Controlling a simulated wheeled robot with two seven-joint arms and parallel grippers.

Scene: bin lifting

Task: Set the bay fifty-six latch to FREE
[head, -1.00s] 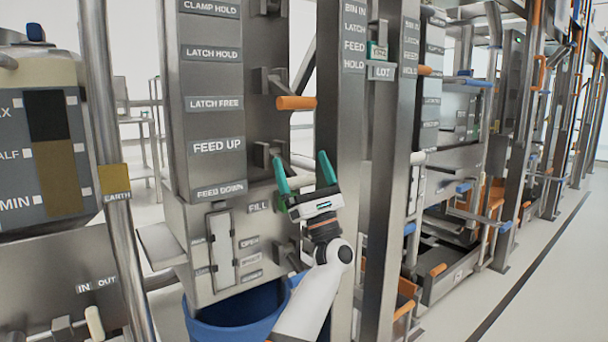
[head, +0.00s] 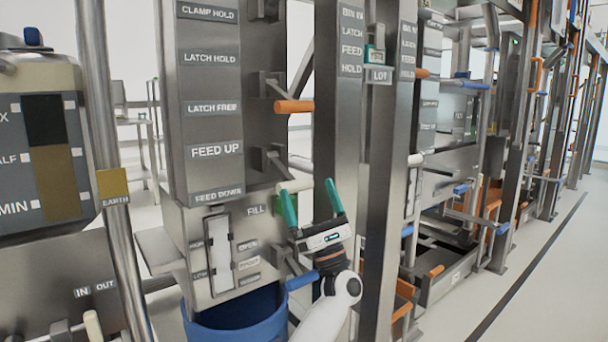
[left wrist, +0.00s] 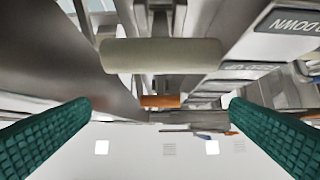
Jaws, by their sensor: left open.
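An orange-gripped lever (head: 294,106) sticks out of the steel column in the head view, level in the picture with the LATCH FREE label (head: 211,108) and below the LATCH HOLD label (head: 210,58). I cannot read a bay number. A pale-gripped lever (head: 295,186) sits lower, near the FEED DOWN label (head: 218,195). My left gripper (head: 308,190) is open and empty, its fingers pointing up near the pale lever. In the left wrist view the pale grip (left wrist: 162,55) lies ahead of the spread fingers, with the orange grip (left wrist: 160,101) beyond it. My right gripper is out of view.
A steel post (head: 340,120) stands just right of the levers. A blue-gripped lever (head: 301,281) and a blue bin (head: 235,325) are below. A grey pipe (head: 108,150) stands at left. Open floor (head: 545,270) lies at far right.

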